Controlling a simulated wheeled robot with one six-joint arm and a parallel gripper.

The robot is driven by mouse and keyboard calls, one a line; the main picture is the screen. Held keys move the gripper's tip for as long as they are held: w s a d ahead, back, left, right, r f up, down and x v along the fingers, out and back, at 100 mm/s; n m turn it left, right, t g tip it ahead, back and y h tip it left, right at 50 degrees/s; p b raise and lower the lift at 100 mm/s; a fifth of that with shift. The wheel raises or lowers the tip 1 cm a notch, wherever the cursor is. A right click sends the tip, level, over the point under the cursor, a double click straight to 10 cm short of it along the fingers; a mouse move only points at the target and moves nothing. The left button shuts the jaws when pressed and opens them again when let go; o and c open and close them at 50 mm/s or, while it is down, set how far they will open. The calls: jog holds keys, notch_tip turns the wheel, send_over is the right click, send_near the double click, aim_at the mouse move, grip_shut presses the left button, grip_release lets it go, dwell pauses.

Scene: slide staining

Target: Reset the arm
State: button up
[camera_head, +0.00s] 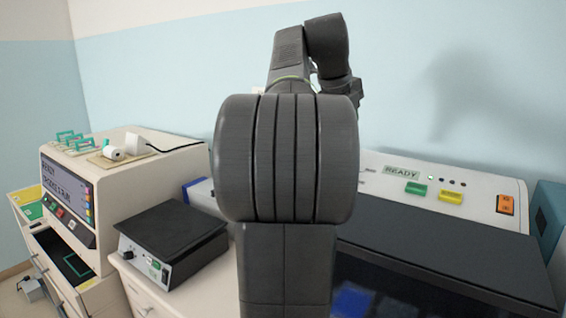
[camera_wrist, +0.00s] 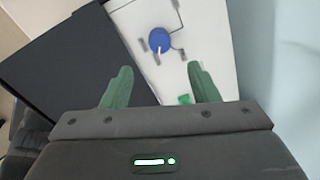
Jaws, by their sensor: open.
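My arm rises through the middle of the head view, dark grey and folded upward, with its far end beyond the top joint. In the wrist view my gripper (camera_wrist: 160,88) shows two green fingers spread apart with nothing between them. Below the fingers in that view lies a machine's white panel (camera_wrist: 190,30) with a blue round knob (camera_wrist: 159,40) and a small green button (camera_wrist: 185,99). The gripper is apart from these. In the head view the gripper itself is hidden behind my arm.
A staining machine (camera_head: 440,190) with a READY display and a dark cover (camera_head: 440,260) stands at the right. A black-topped hotplate (camera_head: 172,238) sits left of my arm. A cream machine (camera_head: 150,185) with a screen and green-handled racks (camera_head: 75,140) stands farther left. The wall above is clear.

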jog(key=p+x, duration=0.1)
jog(key=x, duration=0.9)
jog(key=shift+n, duration=0.4)
jog(key=shift+s+r+n, duration=0.1)
jog(key=shift+s+n, duration=0.05)
jog(key=shift+n, duration=0.65)
jog(key=n, duration=0.8)
jog(key=shift+n+p, duration=0.3)
jog(key=shift+p, duration=0.1)
jog(key=n, duration=0.5)
jog(key=shift+d+y, duration=0.1)
jog(key=shift+y, duration=0.2)
jog(key=n, duration=0.5)
jog(key=shift+r+n, duration=0.1)
jog(key=shift+n, duration=0.2)
